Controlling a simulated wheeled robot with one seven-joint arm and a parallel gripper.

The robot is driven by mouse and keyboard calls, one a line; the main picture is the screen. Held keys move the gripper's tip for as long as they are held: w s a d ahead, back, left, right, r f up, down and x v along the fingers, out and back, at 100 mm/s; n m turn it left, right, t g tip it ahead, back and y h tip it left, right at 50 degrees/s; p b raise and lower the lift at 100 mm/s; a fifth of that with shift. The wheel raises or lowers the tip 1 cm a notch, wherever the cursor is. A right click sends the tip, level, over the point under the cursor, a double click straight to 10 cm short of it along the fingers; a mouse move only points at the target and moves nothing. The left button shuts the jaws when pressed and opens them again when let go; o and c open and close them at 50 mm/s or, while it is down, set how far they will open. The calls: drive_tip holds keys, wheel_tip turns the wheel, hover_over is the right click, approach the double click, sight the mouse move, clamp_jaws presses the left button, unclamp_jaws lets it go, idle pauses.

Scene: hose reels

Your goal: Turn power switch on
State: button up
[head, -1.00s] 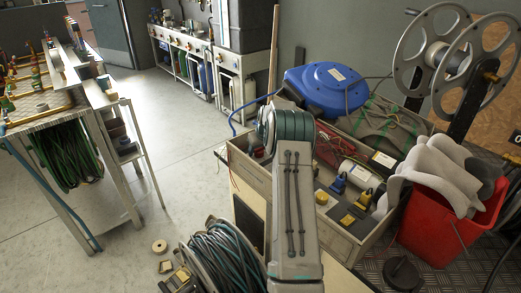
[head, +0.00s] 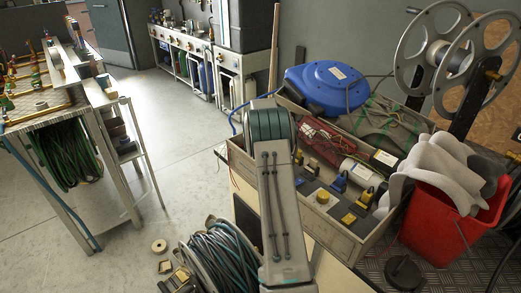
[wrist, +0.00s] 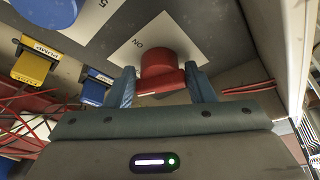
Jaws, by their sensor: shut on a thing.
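The red knob (wrist: 157,63) of the power switch stands on a white label plate (wrist: 128,37) in the wrist view. In the head view my arm covers the gripper and the knob, so neither can be seen there.
A yellow switch marked "PUMP" (wrist: 33,62) and a blue switch (wrist: 95,85) sit left of the knob, with red wires below. A pale wall panel (wrist: 297,55) stands close on the right. In the head view a blue hose reel (head: 326,90) lies behind the open box (head: 335,228).

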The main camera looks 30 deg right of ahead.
drive_tip(key=m, duration=0.2)
drive_tip(key=m+h, duration=0.1)
drive_tip(key=shift+w+a+m+g, duration=0.1)
drive_tip(key=shift+a+m+g, duration=0.1)
drive_tip(key=shift+m+g, duration=0.2)
drive_tip(key=m+g+h, duration=0.1)
drive_tip(key=m, duration=0.2)
drive_tip(key=shift+w+m, duration=0.1)
drive_tip(key=shift+m, duration=0.2)
drive_tip(key=m+g, duration=0.1)
drive_tip(key=m, duration=0.1)
drive_tip(key=m+p, duration=0.1)
drive_tip(key=m, duration=0.1)
drive_tip(key=m+g+p, duration=0.1)
drive_tip(key=m, duration=0.1)
drive_tip(key=shift+w+a+g, duration=0.1)
drive_tip(key=shift+w+g, duration=0.15)
drive_tip(key=shift+g, duration=0.05)
drive_tip(key=shift+m, duration=0.3)
drive_tip(key=o, duration=0.7)
drive_tip(key=v, duration=1.3)
drive_tip(key=shift+w+a+r+p, duration=0.15)
drive_tip(key=shift+a+r+p, duration=0.15)
drive_tip(key=shift+a, duration=0.05)
